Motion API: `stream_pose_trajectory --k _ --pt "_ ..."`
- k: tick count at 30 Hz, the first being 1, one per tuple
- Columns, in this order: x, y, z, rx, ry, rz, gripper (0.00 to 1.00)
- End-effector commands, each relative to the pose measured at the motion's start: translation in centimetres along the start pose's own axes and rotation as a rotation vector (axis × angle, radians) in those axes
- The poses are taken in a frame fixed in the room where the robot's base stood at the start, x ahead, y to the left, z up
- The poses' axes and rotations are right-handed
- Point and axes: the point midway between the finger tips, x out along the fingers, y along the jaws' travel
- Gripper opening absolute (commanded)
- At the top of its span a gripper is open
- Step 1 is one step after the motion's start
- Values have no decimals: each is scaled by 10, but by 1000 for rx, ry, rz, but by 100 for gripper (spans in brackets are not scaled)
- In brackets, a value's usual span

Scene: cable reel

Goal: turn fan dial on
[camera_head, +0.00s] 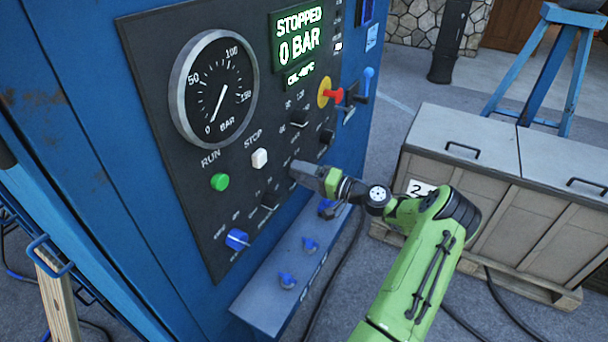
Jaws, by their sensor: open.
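A blue machine cabinet carries a dark control panel (165,85) with several dials. A blue dial (237,240) sits at the lower left of the panel. Black dials show at the lower middle (269,202), at the upper right (299,119) and further right (326,137). Their labels are too small to read, so I cannot tell which is the fan dial. My gripper (294,170) is in front of the panel's lower right, open and holding nothing visible. It hides part of the panel, and I cannot tell whether it touches anything there.
A pressure gauge (214,90), green run button (220,181), white stop button (260,158) and red-yellow switch (330,94) are on the panel. A lit display (298,35) reads STOPPED, 0 BAR. A ledge with blue valves (287,281) juts out below. A crate (480,200) stands right.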

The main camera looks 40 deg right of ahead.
Motion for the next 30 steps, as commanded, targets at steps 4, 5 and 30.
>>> stream_pose_trajectory --k 4,5,30 --pt "-8 0 -1 -1 2 0 69" --pt "-13 0 -1 -1 3 1 69" --pt "-158 0 0 0 0 0 69"
